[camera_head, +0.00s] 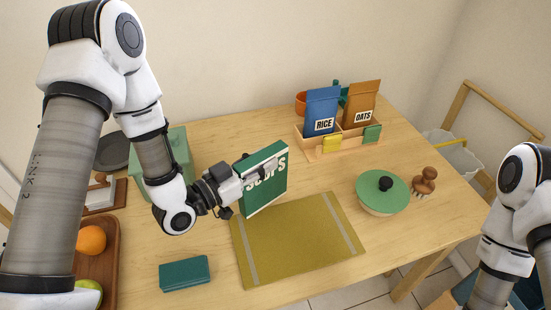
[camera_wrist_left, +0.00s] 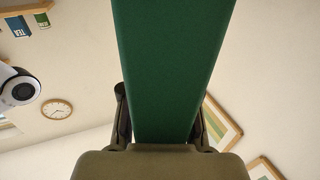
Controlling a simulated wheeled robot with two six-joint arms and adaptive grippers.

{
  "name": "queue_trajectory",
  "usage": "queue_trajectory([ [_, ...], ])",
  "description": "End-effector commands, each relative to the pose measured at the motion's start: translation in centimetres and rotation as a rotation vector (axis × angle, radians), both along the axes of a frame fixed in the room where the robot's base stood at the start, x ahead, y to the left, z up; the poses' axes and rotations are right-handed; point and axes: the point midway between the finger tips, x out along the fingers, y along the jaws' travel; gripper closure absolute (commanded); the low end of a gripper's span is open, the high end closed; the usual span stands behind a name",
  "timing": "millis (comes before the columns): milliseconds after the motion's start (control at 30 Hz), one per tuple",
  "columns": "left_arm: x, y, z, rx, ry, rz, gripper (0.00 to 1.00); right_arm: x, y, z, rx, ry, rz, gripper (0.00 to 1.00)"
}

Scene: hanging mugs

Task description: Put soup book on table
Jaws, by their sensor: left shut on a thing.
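The soup book (camera_head: 266,181) is green with pale "SOUPS" lettering. It is held upright near the back edge of the olive placemat in the head view; whether it touches the surface I cannot tell. My left gripper (camera_head: 257,176) is shut on its left side and covers part of the lettering. In the left wrist view the book's green spine or cover (camera_wrist_left: 170,70) fills the middle, between the fingers. The wooden table (camera_head: 330,178) lies beneath. My right arm shows at the right edge of the head view, but its gripper is out of sight.
An olive placemat (camera_head: 297,243) lies in front. A teal box (camera_head: 185,274) is front left. A green-lidded bowl (camera_head: 370,195) and wooden brush (camera_head: 424,180) stand right. A wooden rack (camera_head: 318,150) holds rice and oats bags. A tray with fruit (camera_head: 110,262) is left.

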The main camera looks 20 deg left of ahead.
Motion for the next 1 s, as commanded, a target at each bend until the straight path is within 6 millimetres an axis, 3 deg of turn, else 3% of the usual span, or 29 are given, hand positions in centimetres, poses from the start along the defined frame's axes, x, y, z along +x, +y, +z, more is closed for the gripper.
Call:
queue_trajectory([
  [200,6.3,0.1,-0.1,0.002,-0.004,-0.002,1.00,0.0,0.0,1.7,0.000,0.000,0.000,0.24],
  [333,9.0,0.2,-0.4,0.001,-0.003,-0.001,1.00,0.0,0.0,2.0,0.000,0.000,0.000,0.24],
  [600,9.7,0.2,-3.9,-0.001,0.003,0.000,1.00,0.0,0.0,2.6,0.000,0.000,0.000,0.24],
  [967,9.6,0.2,-4.6,-0.001,0.000,0.000,1.00,0.0,0.0,2.2,0.000,0.000,0.000,0.24],
  [1000,9.6,0.2,-4.6,0.000,0.001,0.000,0.59,0.0,0.0,2.3,0.000,0.000,0.000,0.24],
])
